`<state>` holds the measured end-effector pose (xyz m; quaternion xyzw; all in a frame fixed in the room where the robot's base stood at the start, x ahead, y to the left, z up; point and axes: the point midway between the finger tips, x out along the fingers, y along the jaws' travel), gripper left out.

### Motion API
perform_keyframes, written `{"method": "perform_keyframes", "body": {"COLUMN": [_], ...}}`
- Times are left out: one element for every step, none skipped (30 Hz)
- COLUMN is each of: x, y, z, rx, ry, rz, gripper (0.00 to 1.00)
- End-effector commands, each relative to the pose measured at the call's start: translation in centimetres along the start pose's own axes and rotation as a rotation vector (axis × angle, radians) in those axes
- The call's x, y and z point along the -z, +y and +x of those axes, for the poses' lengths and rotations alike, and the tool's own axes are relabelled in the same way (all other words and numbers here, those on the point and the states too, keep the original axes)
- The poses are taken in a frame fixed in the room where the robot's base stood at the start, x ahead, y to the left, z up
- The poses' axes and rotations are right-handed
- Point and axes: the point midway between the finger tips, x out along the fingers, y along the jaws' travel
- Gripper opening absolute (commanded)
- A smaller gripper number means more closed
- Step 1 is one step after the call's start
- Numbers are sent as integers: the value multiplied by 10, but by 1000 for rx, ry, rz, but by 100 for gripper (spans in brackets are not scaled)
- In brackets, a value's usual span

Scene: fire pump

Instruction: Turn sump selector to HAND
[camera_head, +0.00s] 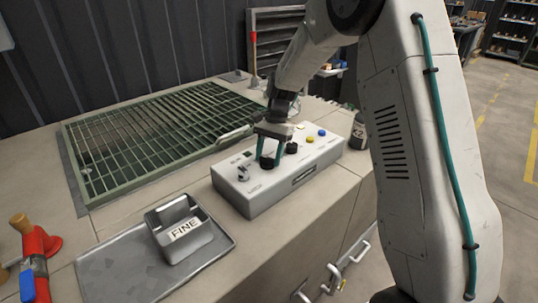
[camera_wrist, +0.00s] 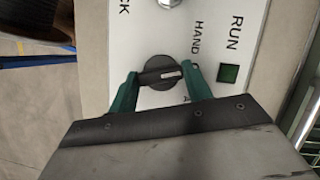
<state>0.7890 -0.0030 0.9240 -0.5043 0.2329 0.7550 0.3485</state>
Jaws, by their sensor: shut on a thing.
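The sump selector is a round black knob (camera_head: 267,163) on the grey control box (camera_head: 262,198), second from the left end. In the wrist view the selector (camera_wrist: 158,72) has a bar grip with a white mark pointing right. The HAND label lies up and right of it; another label at lower right is mostly hidden by my gripper. My gripper (camera_head: 270,155) is above the box, its green fingers on both sides of the selector's bar, shut on it. The fingers also show in the wrist view (camera_wrist: 160,88).
A key switch (camera_head: 243,173) sits left of the selector, and another black knob (camera_head: 292,148) to the right. Yellow and blue buttons are farther right. A green grating (camera_head: 150,135) lies behind. A tray (camera_head: 110,272) with a FINE-labelled container (camera_head: 180,230) is in front.

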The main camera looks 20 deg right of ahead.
Motion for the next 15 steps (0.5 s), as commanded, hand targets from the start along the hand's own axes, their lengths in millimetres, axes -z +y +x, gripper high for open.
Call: {"method": "perform_keyframes", "body": {"x": [0,0,0,0,0,0,-1,-1,-1,-1,-1,-1,-1,-1,-1], "y": [-1,-1,-1,-2,-2,-2,-2,-2,-2,-3,-3,-3,-3,-3,-3], "z": [0,0,0,0,0,0,0,0,0,0,0,0,0,0,0], "rx": [-17,-28,-43,-53,-64,-79,-90,-101,-116,-126,-136,-150,-160,-169,-182], "ry": [-1,0,0,-1,0,0,-1,-1,0,0,0,0,-1,-1,0], "rz": [-40,-66,-102,-129,-154,-190,-217,-242,-277,-303,-328,-360,-384,-406,-436], "gripper": [26,26,26,26,26,26,26,26,26,26,26,26,26,26,26]}}
